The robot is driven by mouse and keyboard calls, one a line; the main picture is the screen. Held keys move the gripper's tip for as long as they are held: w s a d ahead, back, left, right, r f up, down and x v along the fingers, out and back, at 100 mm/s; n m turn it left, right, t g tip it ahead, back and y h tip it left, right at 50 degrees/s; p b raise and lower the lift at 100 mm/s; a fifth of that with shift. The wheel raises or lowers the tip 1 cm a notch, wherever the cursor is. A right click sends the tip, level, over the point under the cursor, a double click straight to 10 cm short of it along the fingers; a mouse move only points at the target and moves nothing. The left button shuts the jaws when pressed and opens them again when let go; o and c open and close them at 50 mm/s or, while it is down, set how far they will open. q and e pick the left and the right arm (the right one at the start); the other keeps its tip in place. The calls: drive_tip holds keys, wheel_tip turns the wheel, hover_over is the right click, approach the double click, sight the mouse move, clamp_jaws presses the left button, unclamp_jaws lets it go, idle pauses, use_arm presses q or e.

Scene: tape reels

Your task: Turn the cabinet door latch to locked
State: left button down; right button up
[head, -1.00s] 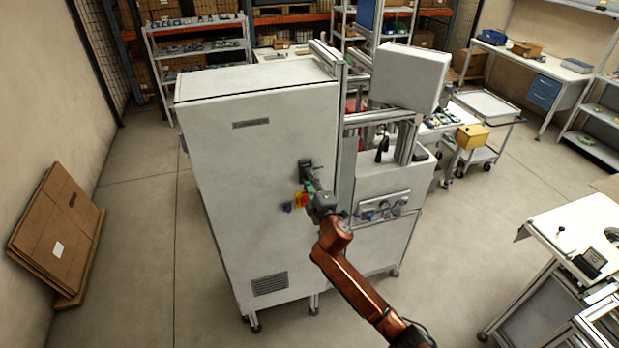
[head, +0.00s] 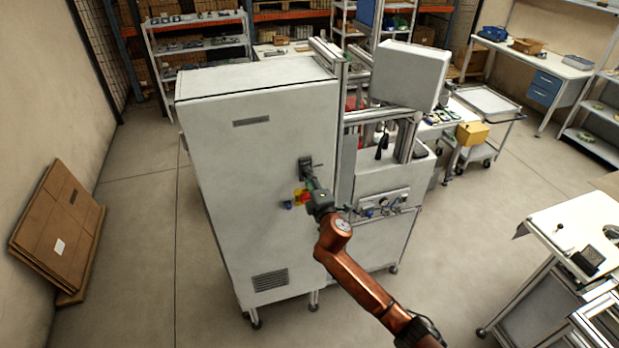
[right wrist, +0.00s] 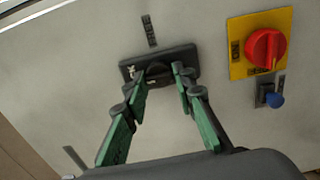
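The cabinet door latch (right wrist: 157,72) is a dark knob on a black plate with small white marks, set on the pale cabinet door (right wrist: 80,80). In the head view the latch (head: 305,163) is near the right edge of the door (head: 250,190). My right gripper (right wrist: 160,74) has its two green-padded fingers spread, with the tips at either side of the knob. I cannot tell whether they touch it. The right gripper (head: 311,178) partly covers the latch in the head view. My left gripper is not in view.
A red rotary switch (right wrist: 266,47) on a yellow plate and a blue button (right wrist: 273,99) are close to the right of the latch. A machine with a gauge panel (head: 383,206) adjoins the cabinet. Flat cardboard (head: 58,232) leans on the left wall. Floor before the cabinet is clear.

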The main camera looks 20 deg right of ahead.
drive_tip(key=o, duration=0.4)
drive_tip(key=shift+o, duration=0.2)
drive_tip(key=s, duration=1.2)
drive_tip(key=shift+d, duration=0.2)
